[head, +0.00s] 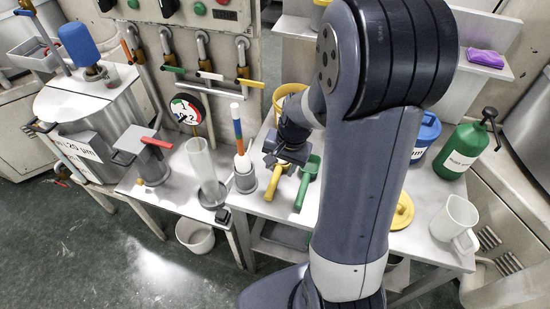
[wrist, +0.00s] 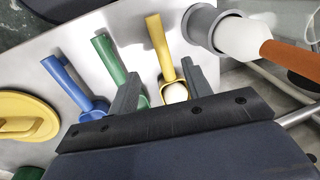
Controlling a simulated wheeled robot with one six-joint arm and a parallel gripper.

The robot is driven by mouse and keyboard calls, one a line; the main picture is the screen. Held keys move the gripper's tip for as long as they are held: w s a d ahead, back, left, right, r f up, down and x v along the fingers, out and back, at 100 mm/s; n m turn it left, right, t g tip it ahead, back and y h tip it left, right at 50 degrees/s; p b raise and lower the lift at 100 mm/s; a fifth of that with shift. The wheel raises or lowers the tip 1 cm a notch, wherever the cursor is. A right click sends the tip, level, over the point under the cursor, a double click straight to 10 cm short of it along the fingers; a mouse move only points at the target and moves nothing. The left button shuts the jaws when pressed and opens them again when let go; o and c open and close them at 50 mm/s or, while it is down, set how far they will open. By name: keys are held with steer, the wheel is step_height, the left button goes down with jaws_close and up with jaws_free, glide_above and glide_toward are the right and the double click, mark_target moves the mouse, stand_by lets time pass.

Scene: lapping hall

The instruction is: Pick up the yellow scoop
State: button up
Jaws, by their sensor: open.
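The yellow scoop (head: 272,183) lies on the metal table, its handle pointing to the front edge in the head view. In the wrist view, the yellow scoop (wrist: 160,47) shows a long handle and a bowl holding something white and round. My gripper (head: 280,161) is over its bowl end. In the wrist view, my gripper (wrist: 163,72) is open, with the yellow scoop between its two fingers and the left finger overlapping the green scoop's outline. I cannot tell whether the fingers touch either scoop. My gripper body hides the near part of the bowl.
The green scoop (wrist: 109,58) lies close beside the yellow one, with a blue scoop (wrist: 65,76) beyond it. A grey cup (wrist: 203,22) stands close on the other side.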

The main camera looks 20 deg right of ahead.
mark_target(274, 183)
steer(key=shift+w+a+f+p, duration=0.1)
steer(key=shift+w+a+f, duration=0.15)
steer(key=shift+f, duration=1.3)
steer(key=shift+w+a+f+p, duration=0.1)
steer(key=shift+w+a+f, duration=0.15)
steer(key=shift+f, duration=1.3)
steer(key=shift+w+a+f+p, duration=0.1)
steer(key=shift+w+a+f, duration=0.15)
steer(key=shift+f, duration=1.3)
steer(key=shift+f+b, duration=0.25)
steer(key=shift+b, duration=0.15)
steer(key=shift+c, duration=0.4)
jaws_close()
steer(key=shift+r, duration=0.2)
